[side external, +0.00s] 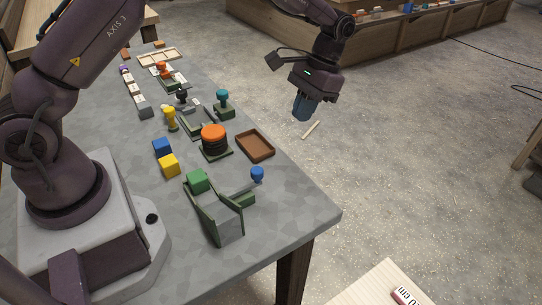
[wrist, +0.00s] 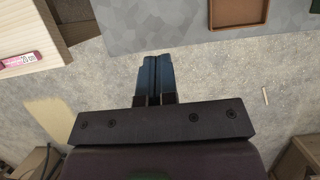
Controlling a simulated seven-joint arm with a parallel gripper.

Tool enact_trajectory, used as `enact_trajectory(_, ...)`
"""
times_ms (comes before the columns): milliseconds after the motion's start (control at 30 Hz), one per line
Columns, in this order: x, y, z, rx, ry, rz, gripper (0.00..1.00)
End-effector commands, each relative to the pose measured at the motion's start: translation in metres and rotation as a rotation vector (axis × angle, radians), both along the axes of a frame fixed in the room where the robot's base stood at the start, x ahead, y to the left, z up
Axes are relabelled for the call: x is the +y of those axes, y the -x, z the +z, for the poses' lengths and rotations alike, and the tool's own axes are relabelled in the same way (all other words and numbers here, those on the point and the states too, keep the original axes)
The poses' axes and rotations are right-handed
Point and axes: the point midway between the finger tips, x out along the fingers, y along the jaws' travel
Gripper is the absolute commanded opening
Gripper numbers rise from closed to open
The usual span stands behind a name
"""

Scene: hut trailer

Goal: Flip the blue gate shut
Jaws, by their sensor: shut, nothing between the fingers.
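The blue gate shows in the side external view as a blue knob (side external: 257,174) on a thin grey bar. The bar slants up to the right from a green-walled grey channel (side external: 228,226) near the table's front corner. The knob end stands out to the right of the channel walls. A green cube (side external: 197,181) is at the channel's back end. My gripper (side external: 303,107) is shut and empty, up and right of the gate, out past the table's right edge. Its closed fingers also show in the wrist view (wrist: 154,82). The gate is not in the wrist view.
A brown tray (side external: 270,147) lies near the table edge and shows in the wrist view (wrist: 212,22). An orange-topped round piece (side external: 213,139), a yellow cube (side external: 169,165) and a blue cube (side external: 162,147) stand nearby. Other channels with coloured knobs stand farther back.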

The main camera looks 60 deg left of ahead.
Motion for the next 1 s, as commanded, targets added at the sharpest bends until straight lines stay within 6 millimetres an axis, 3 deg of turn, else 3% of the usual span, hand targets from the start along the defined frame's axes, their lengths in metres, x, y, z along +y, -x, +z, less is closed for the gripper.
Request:
enact_trajectory(167,0.000,0.006,-0.013,0.003,0.000,0.000,0.00)
enact_trajectory(600,0.000,0.041,-0.096,0.004,0.000,0.000,0.00)
enact_trajectory(800,0.000,0.066,-0.092,0.000,0.000,-0.001,0.00)
enact_trajectory(1000,0.000,0.076,-0.092,-0.001,0.000,-0.001,0.00)
